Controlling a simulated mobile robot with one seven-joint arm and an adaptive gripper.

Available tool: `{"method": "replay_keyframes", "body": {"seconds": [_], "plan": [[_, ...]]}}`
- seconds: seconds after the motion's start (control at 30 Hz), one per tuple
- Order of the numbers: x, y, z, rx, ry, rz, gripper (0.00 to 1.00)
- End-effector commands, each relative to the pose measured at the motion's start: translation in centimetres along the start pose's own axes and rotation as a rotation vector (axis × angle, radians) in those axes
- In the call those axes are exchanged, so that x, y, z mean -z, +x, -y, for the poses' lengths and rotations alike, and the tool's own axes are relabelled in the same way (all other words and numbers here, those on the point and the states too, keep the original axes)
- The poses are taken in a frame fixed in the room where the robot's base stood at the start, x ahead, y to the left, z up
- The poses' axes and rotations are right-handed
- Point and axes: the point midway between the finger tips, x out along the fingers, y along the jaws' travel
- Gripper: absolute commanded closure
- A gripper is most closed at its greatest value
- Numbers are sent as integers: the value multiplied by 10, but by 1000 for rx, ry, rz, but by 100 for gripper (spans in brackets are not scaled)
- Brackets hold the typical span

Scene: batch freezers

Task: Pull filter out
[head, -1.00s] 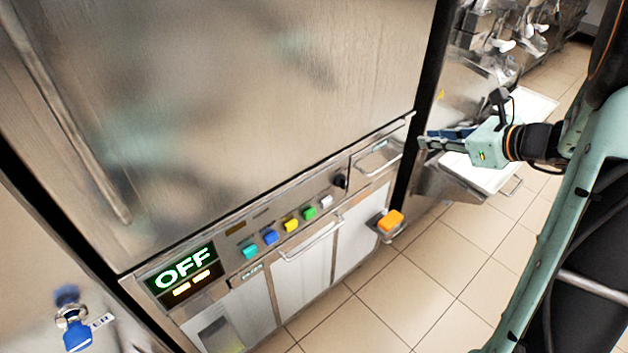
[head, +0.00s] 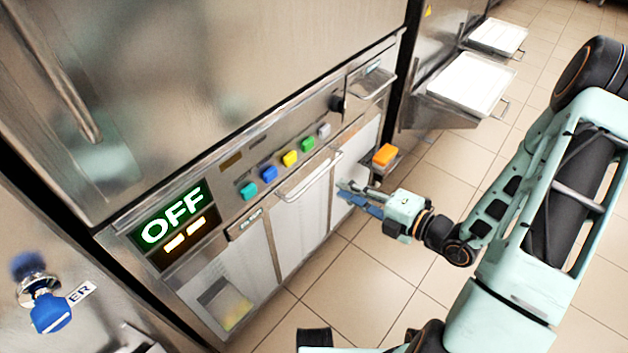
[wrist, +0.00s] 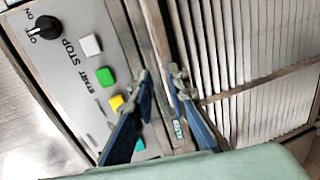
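The pleated white filter panels (head: 297,225) sit in the lower front of the steel freezer, under the button panel, with a bar handle (head: 312,178) along their top edge. In the wrist view the filter slats (wrist: 265,90) fill the right side, beside a small green label (wrist: 180,130) that seems to read FILTER. My gripper (head: 345,191) is in front of the filter section, just right of the handle. In the wrist view its blue fingers (wrist: 161,80) are apart with nothing held. A metal strip runs behind the gap between them; I cannot tell whether it is the handle.
Colored buttons (head: 290,158), a black knob (head: 336,103) and a lit OFF display (head: 172,222) are above the filter. An orange block (head: 385,154) sits on a small ledge at right. White trays (head: 470,82) stick out behind. The tiled floor in front is clear.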

Motion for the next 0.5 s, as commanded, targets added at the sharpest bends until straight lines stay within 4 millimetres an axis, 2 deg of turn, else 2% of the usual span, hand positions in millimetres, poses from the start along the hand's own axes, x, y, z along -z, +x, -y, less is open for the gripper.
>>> {"method": "replay_keyframes", "body": {"seconds": [0.3,0.5], "plan": [[1,61,2,1,-7,-6,85],[1,88,2,2,-7,-4,85]]}}
